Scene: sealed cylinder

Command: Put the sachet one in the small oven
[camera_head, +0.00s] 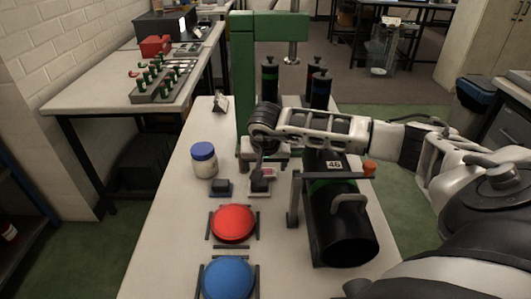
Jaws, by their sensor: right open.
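Two small dark packets lie on small trays on the white table: one on the left (220,187) and one on the right (261,183). I cannot tell which is sachet one. My right gripper (259,172) reaches in from the right, points down and is open at the right packet, partly covering it. Contact is unclear. A dark box (160,27) with a bright panel stands on the back left bench and may be the small oven. Its door state is too small to tell. My left gripper is not in view.
A white jar with a blue lid (204,160) stands left of the packets. A red disc (233,223) and a blue disc (228,278) lie nearer. A black cylinder (340,225) lies under my right arm. A green press frame (243,85) rises behind.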

